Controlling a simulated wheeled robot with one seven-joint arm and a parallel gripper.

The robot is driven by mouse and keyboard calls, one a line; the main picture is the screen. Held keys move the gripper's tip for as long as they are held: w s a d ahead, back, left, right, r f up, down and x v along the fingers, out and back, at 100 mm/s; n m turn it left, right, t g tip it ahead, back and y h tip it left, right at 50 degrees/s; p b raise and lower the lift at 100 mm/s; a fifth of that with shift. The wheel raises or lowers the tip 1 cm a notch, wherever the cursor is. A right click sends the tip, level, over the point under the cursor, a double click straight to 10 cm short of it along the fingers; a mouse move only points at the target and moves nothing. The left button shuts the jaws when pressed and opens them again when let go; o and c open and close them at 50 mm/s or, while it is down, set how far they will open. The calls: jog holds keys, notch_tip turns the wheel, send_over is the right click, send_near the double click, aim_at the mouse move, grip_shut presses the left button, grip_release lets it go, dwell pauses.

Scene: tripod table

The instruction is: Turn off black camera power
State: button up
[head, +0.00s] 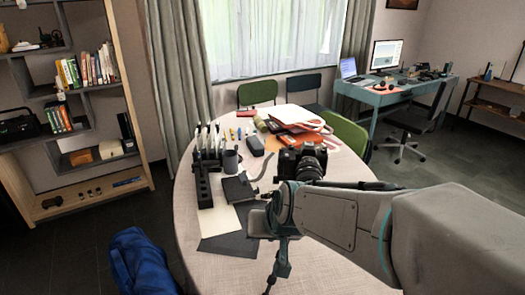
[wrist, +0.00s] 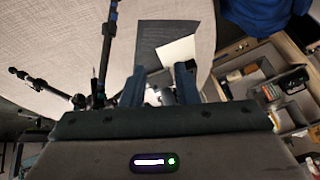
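The black camera (head: 303,165) stands upright on the table in the head view, just behind my arm, which hides its lower part. A black tripod (head: 283,262) shows below my wrist, and dark tripod parts also show at the left of the wrist view (wrist: 108,45). I cannot tell how the tripod joins the camera. My gripper (wrist: 161,72) has its two fingers apart with nothing held between them. It is over the table, to the left of and nearer than the camera. The camera's power switch cannot be made out.
The round table (head: 210,262) holds a dark mat (head: 230,245), a black organizer (head: 204,185), a grey cup (head: 231,161) and red folders (head: 300,118). A bookshelf (head: 135,90) is at left, and a blue bag (head: 140,262) lies at the front left.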

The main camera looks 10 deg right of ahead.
aim_at(280, 159)
jog(key=w+a+f+m+t+h+p, duration=0.1)
jog(key=w+a+m+t+h+p, duration=0.2)
jog(key=w, duration=0.6)
jog(key=w+m+t+h+p, duration=0.2)
jog(key=w+m+t+h, duration=0.2)
jog(key=w, duration=0.4)
jog(key=s+a+r+m+t+h+p, duration=0.1)
jog(key=s+r+m+h+p, duration=0.15)
jog(key=s+h, duration=0.8)
jog(key=w+d+r+p, duration=0.1)
jog(key=w+d+r, duration=0.1)
jog(key=w+d, duration=0.1)
jog(key=w+d+r+h+p, duration=0.1)
jog(key=w+d+p, duration=0.1)
jog(key=w+d, duration=0.1)
jog(key=w+d+r+h+p, duration=0.1)
jog(key=w+d+r, duration=0.1)
jog(key=w+d, duration=0.1)
jog(key=shift+w+r+p, duration=0.3)
jog(key=shift+r, duration=0.05)
jog(key=shift+w+d+r, duration=0.1)
jog(key=shift+w+d, duration=0.2)
grip_shut()
